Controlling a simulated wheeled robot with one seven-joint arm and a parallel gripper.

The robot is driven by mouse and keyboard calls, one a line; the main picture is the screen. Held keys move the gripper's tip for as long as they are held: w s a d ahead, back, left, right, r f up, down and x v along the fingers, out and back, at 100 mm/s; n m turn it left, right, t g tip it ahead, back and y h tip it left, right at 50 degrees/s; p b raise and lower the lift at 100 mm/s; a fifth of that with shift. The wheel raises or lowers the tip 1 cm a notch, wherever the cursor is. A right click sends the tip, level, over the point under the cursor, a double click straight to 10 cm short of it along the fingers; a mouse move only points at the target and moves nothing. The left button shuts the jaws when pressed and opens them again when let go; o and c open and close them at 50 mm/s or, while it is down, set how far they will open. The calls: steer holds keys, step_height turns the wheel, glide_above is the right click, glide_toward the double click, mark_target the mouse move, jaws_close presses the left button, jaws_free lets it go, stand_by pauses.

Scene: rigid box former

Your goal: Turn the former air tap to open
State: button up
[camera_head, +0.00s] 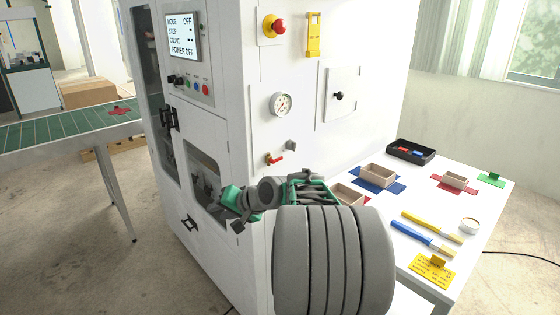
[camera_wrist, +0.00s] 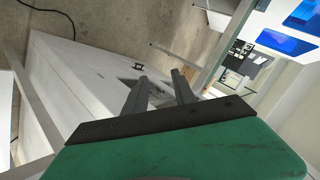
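The air tap (camera_head: 275,159) is a small red lever on the white front panel of the former, below the round pressure gauge (camera_head: 281,104). Its lever lies nearly level, tilted slightly. A grey round fitting (camera_head: 291,146) sits just right of it. My gripper (camera_head: 232,207) is below and left of the tap, in front of the machine's lower window, apart from the tap. In the wrist view my gripper (camera_wrist: 160,78) shows two dark fingers spread apart with nothing between them. The tap cannot be made out in the wrist view.
The former carries a display (camera_head: 182,36) reading POWER OFF, a red emergency button (camera_head: 279,26), a yellow tag (camera_head: 313,35) and a black-knobbed door (camera_head: 338,96). A white table (camera_head: 395,208) with boxes and tools stands right. A green conveyor (camera_head: 70,126) is left.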

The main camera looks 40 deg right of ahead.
steer(key=d+r+m+t, duration=0.2)
steer(key=d+m+t, duration=0.15)
steer(key=d, duration=0.85)
steer(key=m+t+h, duration=0.2)
steer(key=m+t, duration=0.2)
steer(key=m, duration=0.2)
glide_toward(280, 159)
steer(key=shift+n, duration=0.25)
steer(key=w+p, duration=0.2)
steer(key=w, duration=0.6)
steer(key=shift+a+f, duration=0.1)
steer(key=shift+c, duration=0.4)
jaws_close()
